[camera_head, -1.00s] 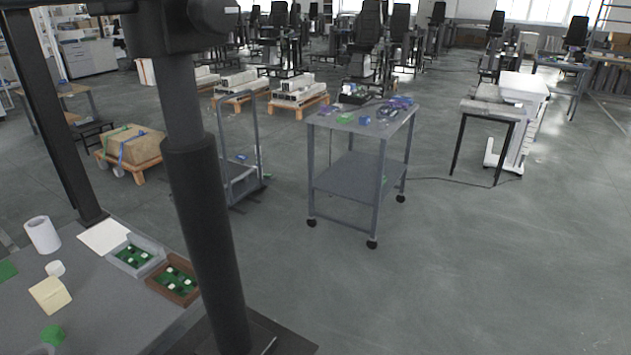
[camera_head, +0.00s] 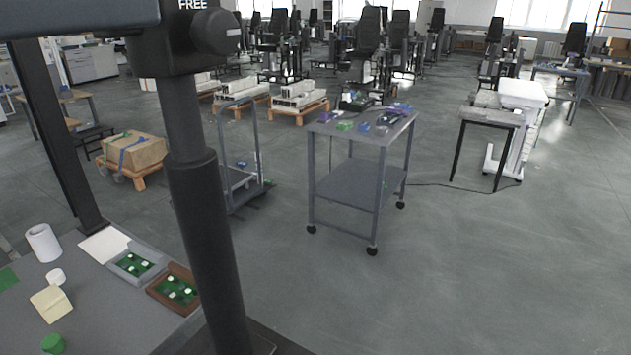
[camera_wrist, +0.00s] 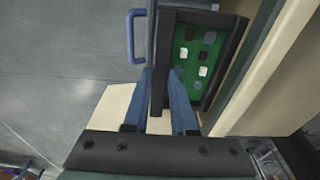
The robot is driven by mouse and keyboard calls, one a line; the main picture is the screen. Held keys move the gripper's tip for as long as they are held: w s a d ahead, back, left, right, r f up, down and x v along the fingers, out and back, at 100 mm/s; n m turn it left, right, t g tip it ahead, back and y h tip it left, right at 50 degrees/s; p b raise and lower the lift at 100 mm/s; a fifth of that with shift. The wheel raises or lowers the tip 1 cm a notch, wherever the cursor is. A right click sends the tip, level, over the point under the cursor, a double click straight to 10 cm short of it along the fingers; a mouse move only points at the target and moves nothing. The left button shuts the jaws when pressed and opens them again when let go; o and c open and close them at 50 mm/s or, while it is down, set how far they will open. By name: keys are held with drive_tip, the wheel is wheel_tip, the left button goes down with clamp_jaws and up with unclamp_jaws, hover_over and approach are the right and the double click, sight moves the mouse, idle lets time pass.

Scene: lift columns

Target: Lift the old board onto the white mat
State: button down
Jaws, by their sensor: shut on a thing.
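In the wrist view, a green board (camera_wrist: 194,58) with white and dark blocks shows inside a dark frame (camera_wrist: 159,62); I take it for the old board. The exact contact is hard to see. In the head view, the white mat (camera_head: 103,245) lies bare on the grey table (camera_head: 95,310). A grey tray (camera_head: 112,268) and a brown tray (camera_head: 153,292), each holding a green board, sit beside it. My gripper is not seen there.
A black column (camera_head: 205,230) stands at the table's right side. A white roll (camera_head: 43,242), a white cap (camera_head: 56,276), a yellow pad (camera_head: 50,303) and a green item (camera_head: 53,343) lie on the table. A wheeled cart (camera_head: 358,180) stands beyond; open floor lies to the right.

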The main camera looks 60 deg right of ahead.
drive_tip(key=shift+r+p, duration=2.5)
drive_tip(key=shift+p, duration=0.15)
drive_tip(key=shift+f, duration=0.1)
